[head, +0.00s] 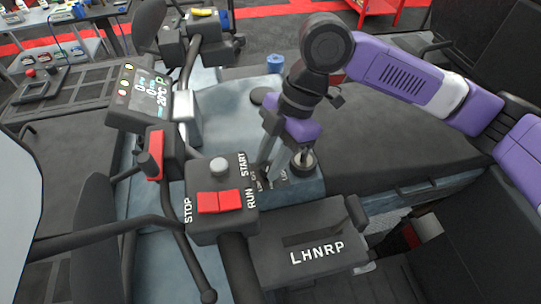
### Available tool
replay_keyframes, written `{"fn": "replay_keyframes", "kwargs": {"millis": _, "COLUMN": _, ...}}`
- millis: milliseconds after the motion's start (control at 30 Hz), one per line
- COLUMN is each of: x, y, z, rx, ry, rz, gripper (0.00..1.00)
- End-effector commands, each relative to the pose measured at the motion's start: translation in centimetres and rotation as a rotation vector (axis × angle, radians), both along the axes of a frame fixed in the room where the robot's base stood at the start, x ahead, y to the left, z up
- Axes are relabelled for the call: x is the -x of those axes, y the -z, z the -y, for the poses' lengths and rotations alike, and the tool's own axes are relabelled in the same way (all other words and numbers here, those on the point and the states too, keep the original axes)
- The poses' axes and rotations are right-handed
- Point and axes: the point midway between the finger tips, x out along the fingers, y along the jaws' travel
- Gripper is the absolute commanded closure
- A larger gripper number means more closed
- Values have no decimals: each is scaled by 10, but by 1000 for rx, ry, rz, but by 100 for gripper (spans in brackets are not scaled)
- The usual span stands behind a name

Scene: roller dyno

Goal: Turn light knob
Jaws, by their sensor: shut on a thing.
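My gripper (279,167) reaches down from my purple arm to a small panel (310,187) on the blue-grey body behind the handlebar. Its fingers are shut on a small dark knob at the panel, taken to be the light knob. The fingers hide most of that knob, so its turned angle cannot be told. A dark round knob (302,166) shows right by the right finger. White lettering beside the fingertips is partly covered and too small to read.
A gear selector box (310,245) marked LHNRP is nearer. A lit display (143,95) and handlebar are at left. The dark seat (400,150) lies right.

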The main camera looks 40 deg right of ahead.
Motion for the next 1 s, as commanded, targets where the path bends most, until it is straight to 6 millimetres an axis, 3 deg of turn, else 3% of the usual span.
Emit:
{"fn": "replay_keyframes", "kwargs": {"millis": 500, "x": -2, "y": 1, "z": 0, "rx": 1, "ry": -358, "rz": -1, "gripper": 100}}
{"fn": "replay_keyframes", "kwargs": {"millis": 1000, "x": -2, "y": 0, "z": 1, "rx": 3, "ry": -441, "rz": -1, "gripper": 100}}
